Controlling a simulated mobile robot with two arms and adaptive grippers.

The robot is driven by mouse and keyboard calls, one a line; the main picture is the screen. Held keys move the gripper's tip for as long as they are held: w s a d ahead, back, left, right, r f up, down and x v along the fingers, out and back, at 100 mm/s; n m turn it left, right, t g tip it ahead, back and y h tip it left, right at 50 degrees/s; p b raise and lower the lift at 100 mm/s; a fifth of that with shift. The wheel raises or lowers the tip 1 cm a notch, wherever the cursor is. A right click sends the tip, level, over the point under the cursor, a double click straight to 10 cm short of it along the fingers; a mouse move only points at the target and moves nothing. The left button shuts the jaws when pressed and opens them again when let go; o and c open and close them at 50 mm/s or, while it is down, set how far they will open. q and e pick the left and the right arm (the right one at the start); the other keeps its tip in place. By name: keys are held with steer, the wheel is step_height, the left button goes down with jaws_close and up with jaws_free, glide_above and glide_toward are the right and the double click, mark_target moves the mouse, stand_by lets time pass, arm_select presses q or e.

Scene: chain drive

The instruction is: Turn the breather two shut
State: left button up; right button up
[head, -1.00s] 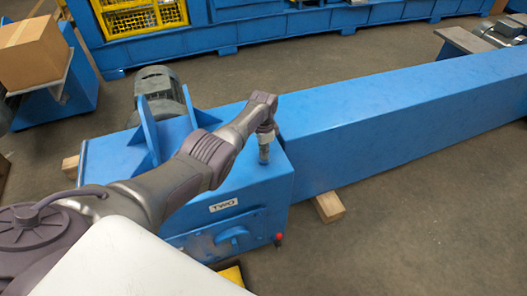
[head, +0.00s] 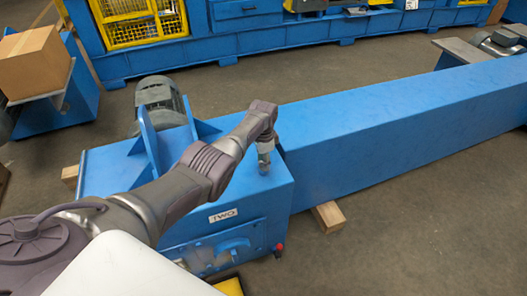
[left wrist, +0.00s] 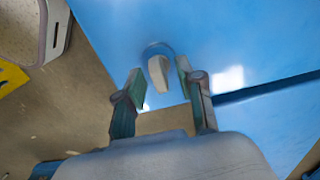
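The blue housing (head: 255,195) bears a white "TWO" label (head: 223,215). In the left wrist view, a pale oblong handle (left wrist: 158,72) on the blue top surface appears to be breather two, with a dark round ring at its base. My left gripper (left wrist: 160,70) is open, its two green-padded fingers on either side of the handle in the picture. I see no contact; how far down the fingers reach is unclear. In the head view my left gripper (head: 264,162) points down over the housing's top, near its right end, and the breather is not clearly visible. My right gripper is not in view.
A grey motor (head: 158,100) and a blue upright bracket stand left of my forearm. A long blue guard (head: 400,115) runs away to the right. A red knob (head: 278,248) sits at the housing's lower right corner. Wooden blocks (head: 328,217) lie under the machine.

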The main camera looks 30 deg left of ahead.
arm_select(q)
step_height(320, 180, up, 12)
stand_by(0.4)
steer(key=shift+f, duration=0.15)
